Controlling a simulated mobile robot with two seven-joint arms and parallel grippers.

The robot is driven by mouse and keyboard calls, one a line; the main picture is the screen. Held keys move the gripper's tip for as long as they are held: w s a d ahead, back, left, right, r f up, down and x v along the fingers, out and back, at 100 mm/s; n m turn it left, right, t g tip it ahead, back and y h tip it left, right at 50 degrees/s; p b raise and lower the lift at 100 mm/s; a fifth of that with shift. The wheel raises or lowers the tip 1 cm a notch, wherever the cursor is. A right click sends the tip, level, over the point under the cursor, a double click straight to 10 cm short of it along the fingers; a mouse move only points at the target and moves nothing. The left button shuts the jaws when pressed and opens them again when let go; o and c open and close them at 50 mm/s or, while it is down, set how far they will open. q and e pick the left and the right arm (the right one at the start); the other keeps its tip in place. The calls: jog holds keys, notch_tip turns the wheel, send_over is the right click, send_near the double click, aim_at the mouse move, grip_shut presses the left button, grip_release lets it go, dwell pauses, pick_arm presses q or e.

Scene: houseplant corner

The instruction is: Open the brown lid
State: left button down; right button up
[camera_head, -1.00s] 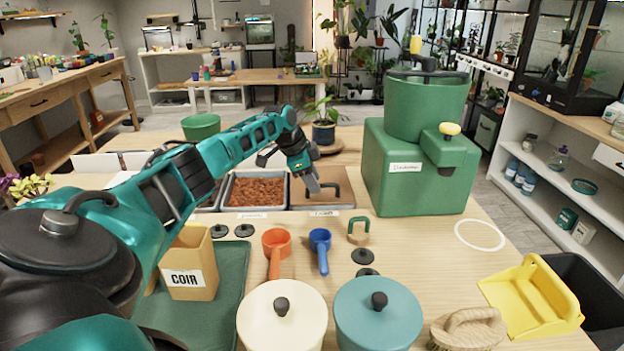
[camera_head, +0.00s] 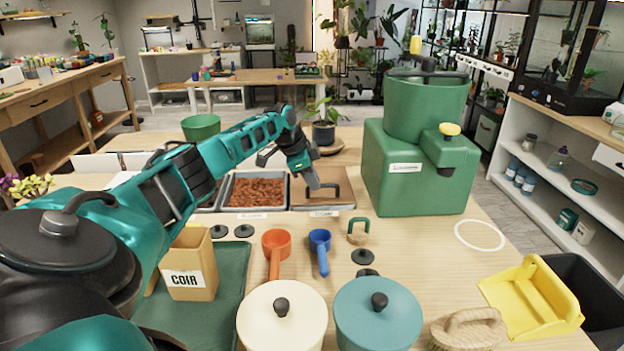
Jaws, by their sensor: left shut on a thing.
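The brown lid (camera_head: 342,197) lies flat over the right-hand tray in the row of metal trays at the middle of the table. Its dark arched handle (camera_head: 335,187) stands on top. My left gripper (camera_head: 314,185) reaches in from the left and points down at the handle. It is shut on the left part of the handle, and its fingers hide that part. No gap shows between the lid and the tray. My right gripper is not in view.
An open tray of reddish-brown chips (camera_head: 257,192) is just left of the lid. A big green machine (camera_head: 420,170) stands close on the right. A potted plant (camera_head: 323,132) is behind. An orange scoop (camera_head: 276,245) and blue scoop (camera_head: 320,245) lie in front.

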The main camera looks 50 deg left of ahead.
pick_arm(q)
notch_tip(320, 180, up, 6)
jog(key=w+a+b, duration=0.1)
jog(key=a, duration=0.2)
jog(key=shift+w+r, duration=0.2)
jog(key=shift+w, duration=0.2)
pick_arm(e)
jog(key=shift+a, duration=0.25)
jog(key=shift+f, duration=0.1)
pick_arm(q)
jog(key=c, duration=1.1)
grip_release()
jog(key=shift+w+f, duration=0.2)
jog(key=shift+f, duration=0.05)
jog(key=shift+c, duration=0.2)
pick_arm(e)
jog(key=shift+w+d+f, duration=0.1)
pick_arm(q)
jog(key=shift+r, duration=0.15)
